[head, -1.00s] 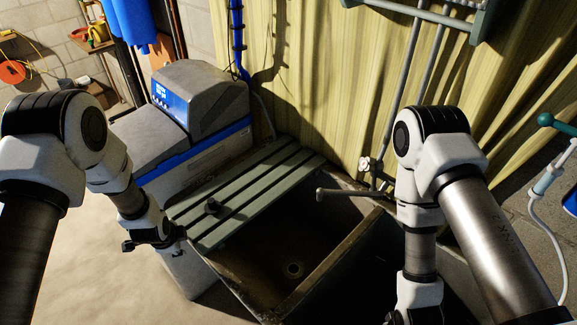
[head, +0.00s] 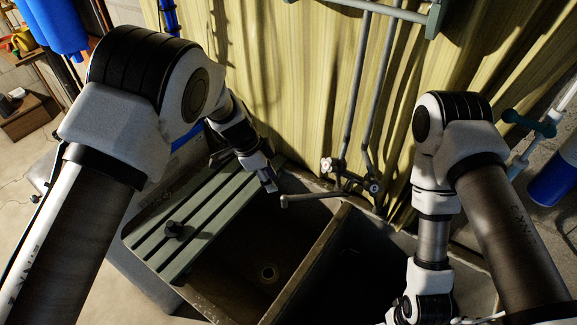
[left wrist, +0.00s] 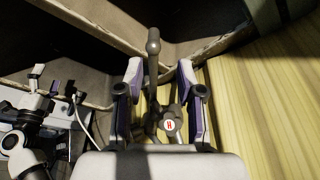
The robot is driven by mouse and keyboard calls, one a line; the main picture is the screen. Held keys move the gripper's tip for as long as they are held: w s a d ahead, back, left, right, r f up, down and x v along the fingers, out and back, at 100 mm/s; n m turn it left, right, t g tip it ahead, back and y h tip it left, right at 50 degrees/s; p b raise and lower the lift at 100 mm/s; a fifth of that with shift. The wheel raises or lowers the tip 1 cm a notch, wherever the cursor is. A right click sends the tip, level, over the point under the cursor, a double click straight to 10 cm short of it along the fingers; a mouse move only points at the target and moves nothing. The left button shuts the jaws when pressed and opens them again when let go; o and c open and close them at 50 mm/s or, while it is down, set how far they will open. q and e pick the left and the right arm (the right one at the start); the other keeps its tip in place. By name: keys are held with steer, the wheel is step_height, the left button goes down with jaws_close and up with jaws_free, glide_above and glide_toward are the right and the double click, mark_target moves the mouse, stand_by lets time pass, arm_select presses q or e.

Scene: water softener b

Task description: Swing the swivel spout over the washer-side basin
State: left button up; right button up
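The grey swivel spout (head: 312,197) sticks out from the wall pipes at the back of the sink, its tip over the rear of the left basin (head: 225,285). The divider (head: 310,262) separates that basin from the dark right basin (head: 345,282). My left gripper (head: 271,185) is just behind and left of the spout tip. In the left wrist view my left gripper (left wrist: 160,68) is open, and the spout (left wrist: 153,60) appears between its fingers; I cannot tell if they touch. My right gripper (left wrist: 46,78) is low at the right, with its fingers apart in the wrist view.
Two valves, one (head: 328,166) left and one (head: 374,187) right, sit close to the spout's base. Pipes (head: 362,95) run up the yellow corrugated wall (head: 290,60) behind.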

mark_target(283, 196)
arm_select(q)
steer(key=shift+s+d+f+b, duration=0.25)
steer(key=shift+s+f+b, duration=0.1)
steer(key=shift+f+b, duration=0.15)
steer(key=shift+s+d+f+b, duration=0.25)
steer(key=shift+s+f+b, duration=0.1)
steer(key=shift+f+b, duration=0.1)
steer(key=x, duration=0.1)
steer(key=b+x, duration=0.1)
steer(key=x, duration=0.1)
steer(key=shift+w+d, duration=0.1)
steer(key=shift+w, duration=0.1)
steer(key=shift+w+d+f+p, duration=0.25)
steer(key=shift+d+f+p, duration=0.3)
steer(key=shift+p, duration=0.35)
steer(key=shift+s+a+f, duration=0.15)
steer(key=shift+s+f, duration=0.1)
steer(key=shift+f, duration=0.2)
steer(key=c, duration=0.7)
steer(key=o, duration=1)
steer(key=shift+w+f, duration=0.1)
arm_select(e)
steer(key=shift+s+a+f, duration=0.15)
steer(key=shift+s+f, duration=0.15)
